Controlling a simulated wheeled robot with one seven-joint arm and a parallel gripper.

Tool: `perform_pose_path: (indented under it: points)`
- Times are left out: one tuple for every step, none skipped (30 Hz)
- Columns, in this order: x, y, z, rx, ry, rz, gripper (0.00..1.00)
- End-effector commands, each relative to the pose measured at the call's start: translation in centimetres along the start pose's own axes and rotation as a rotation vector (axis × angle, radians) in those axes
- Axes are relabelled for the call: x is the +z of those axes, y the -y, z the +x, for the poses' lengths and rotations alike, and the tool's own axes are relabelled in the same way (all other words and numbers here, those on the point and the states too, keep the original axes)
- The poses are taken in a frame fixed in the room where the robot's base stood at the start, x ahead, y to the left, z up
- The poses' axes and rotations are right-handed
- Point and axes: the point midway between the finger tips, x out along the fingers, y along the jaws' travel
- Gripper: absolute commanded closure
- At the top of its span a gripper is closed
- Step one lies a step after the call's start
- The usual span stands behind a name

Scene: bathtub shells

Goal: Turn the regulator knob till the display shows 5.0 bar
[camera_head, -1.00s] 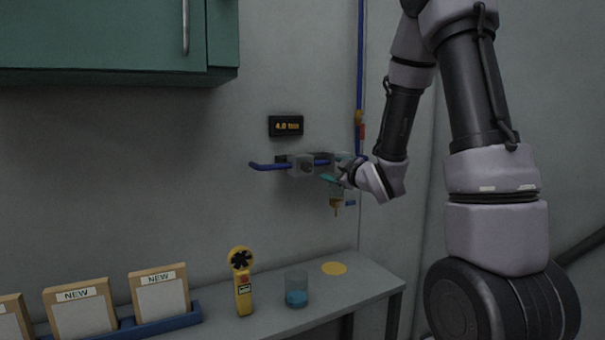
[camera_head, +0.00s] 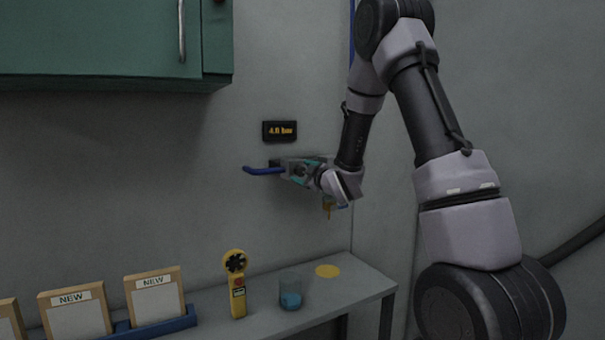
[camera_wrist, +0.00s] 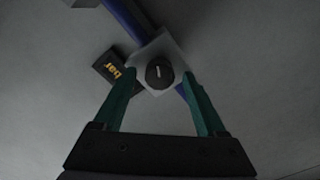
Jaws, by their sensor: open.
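The display (camera_head: 280,131) is a small black box on the wall with amber characters; they are blurred now. The wrist view shows the end of it, reading "bar" (camera_wrist: 116,70). The regulator knob (camera_wrist: 159,73) is round and black with a pale mark, on a grey block (camera_wrist: 150,53) fitted in a blue pipe. My gripper (camera_wrist: 160,84) is open, its two teal fingers spread on either side of the knob. I cannot tell whether they touch it. In the head view my gripper (camera_head: 305,172) covers much of the block.
A blue pipe (camera_head: 264,170) sticks out left of the block. Below stands a grey shelf (camera_head: 350,297) with a yellow handheld fan-like device (camera_head: 238,285), a glass with blue contents (camera_head: 290,292) and a yellow disc (camera_head: 328,271). A green cabinet (camera_head: 100,45) hangs at the upper left.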

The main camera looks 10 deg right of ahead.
Motion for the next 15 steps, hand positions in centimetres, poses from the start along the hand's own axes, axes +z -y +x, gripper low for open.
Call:
perform_pose_path:
  points:
    - [0.00,0.01,0.13,0.000,0.000,0.000,0.26]
    - [0.00,0.00,0.17,0.000,0.000,0.000,0.26]
    - [0.00,0.00,0.19,0.000,0.000,0.000,0.26]
    - [0.00,0.00,0.19,0.000,0.000,0.000,0.26]
    - [0.00,-0.01,0.18,0.000,0.000,0.000,0.26]
    - [0.00,-0.01,0.17,0.000,0.000,0.000,0.26]
    - [0.00,-0.01,0.17,0.000,0.000,0.000,0.26]
    - [0.00,-0.01,0.17,0.000,0.000,0.000,0.26]
    - [0.00,-0.02,0.16,0.000,0.000,0.000,0.38]
    - [0.00,-0.01,0.16,0.000,0.000,0.000,0.49]
    - [0.00,-0.02,0.16,0.000,0.000,0.000,0.61]
    - [0.00,-0.02,0.16,0.000,0.000,0.000,0.76]
    - [0.00,-0.01,0.15,0.000,0.000,0.000,0.87]
    - [0.00,-0.01,0.15,0.000,0.000,0.000,0.99]
    - [-0.01,-0.01,0.15,0.000,0.000,0.000,1.00]
